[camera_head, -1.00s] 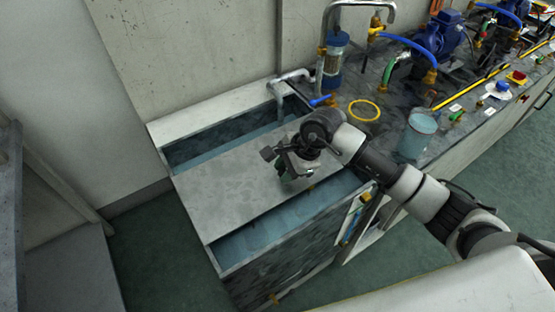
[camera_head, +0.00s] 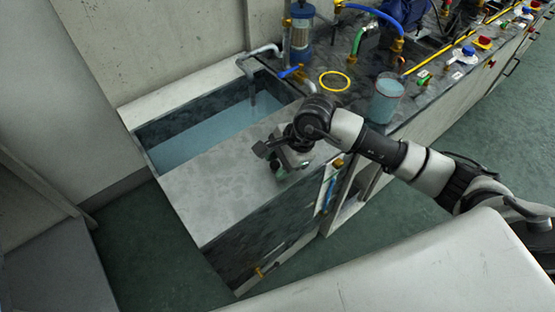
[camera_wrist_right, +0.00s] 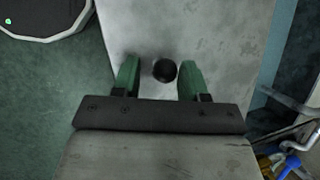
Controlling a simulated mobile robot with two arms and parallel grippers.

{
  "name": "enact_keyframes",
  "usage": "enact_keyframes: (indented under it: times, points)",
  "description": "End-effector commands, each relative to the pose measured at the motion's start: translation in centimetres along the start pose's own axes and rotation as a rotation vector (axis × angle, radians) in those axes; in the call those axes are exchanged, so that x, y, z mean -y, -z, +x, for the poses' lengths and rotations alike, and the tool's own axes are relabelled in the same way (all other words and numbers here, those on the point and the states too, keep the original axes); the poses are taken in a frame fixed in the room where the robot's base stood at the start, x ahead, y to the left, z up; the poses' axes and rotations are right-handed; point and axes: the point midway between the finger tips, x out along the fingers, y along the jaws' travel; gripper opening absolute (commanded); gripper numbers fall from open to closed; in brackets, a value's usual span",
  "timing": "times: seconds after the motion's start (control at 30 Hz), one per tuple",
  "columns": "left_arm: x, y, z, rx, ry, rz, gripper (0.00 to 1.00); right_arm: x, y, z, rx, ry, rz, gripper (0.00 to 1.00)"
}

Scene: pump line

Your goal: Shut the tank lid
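The tank lid (camera_head: 215,190) is a flat grey panel covering the near part of the tank (camera_head: 225,262). Behind it, the far part is open and shows blue water (camera_head: 205,130). In the right wrist view the lid (camera_wrist_right: 215,40) carries a round black knob (camera_wrist_right: 165,70). My right gripper (camera_head: 277,168) is low over the lid's right side. Its green fingers (camera_wrist_right: 158,78) stand apart on either side of the knob, with a clear gap at the left finger; the right finger is close to the knob, and contact is unclear. My left gripper is out of view.
A pipe (camera_head: 252,85) bends down into the open water. A yellow ring (camera_head: 334,81) and a clear beaker (camera_head: 385,98) stand on the bench behind my right arm. A wall rises behind the tank. Green floor lies free at the left.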

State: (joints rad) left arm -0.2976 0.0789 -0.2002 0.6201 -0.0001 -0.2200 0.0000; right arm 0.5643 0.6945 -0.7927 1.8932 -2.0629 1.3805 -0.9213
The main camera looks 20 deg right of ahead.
Motion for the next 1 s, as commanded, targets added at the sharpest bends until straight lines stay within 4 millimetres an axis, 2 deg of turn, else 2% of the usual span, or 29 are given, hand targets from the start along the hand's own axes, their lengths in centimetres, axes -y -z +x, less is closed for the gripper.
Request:
enact_keyframes:
  times: [0.3, 0.43, 0.57, 0.8, 1.0]
  points:
    - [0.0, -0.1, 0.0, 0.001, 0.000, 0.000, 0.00, 0.1, 0.0, -0.1, 0.000, 0.005, 0.000, 0.53]
    - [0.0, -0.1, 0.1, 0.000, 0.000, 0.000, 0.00, 0.2, 0.0, -0.9, 0.000, 0.007, -0.001, 0.53]
    - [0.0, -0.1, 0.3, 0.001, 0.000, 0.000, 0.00, 0.1, 0.1, -3.0, -0.003, 0.009, -0.002, 0.53]
    - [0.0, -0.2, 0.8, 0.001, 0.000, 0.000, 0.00, 0.1, 0.2, -7.9, -0.003, 0.009, -0.001, 0.53]
    - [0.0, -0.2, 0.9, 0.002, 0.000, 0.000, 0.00, 0.0, 0.1, -10.3, -0.001, 0.006, 0.001, 0.53]
